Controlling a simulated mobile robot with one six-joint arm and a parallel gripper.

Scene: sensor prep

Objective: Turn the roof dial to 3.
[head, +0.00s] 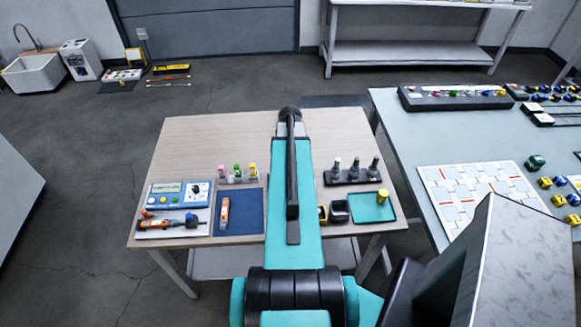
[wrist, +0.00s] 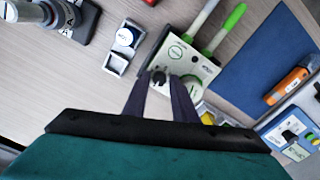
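In the wrist view a pale box (wrist: 188,59) with green round labels stands on the table. A black knob (wrist: 159,76), which looks like the roof dial, sits on its top face near the edge closest to me. My gripper (wrist: 161,76) is open, its two dark fingers pointing at the knob, one to either side of it in the picture. I cannot tell whether the fingers touch it, and the knob's setting is too small to read. In the head view my arm hides the box and gripper.
The wooden table (head: 190,135) also holds a blue meter (head: 165,195), an orange tool (head: 224,212) on a blue mat (head: 247,212), a marker rack (head: 238,179), a dark stand (head: 353,178) of upright parts and a teal tray (head: 371,209). The table's back left is clear.

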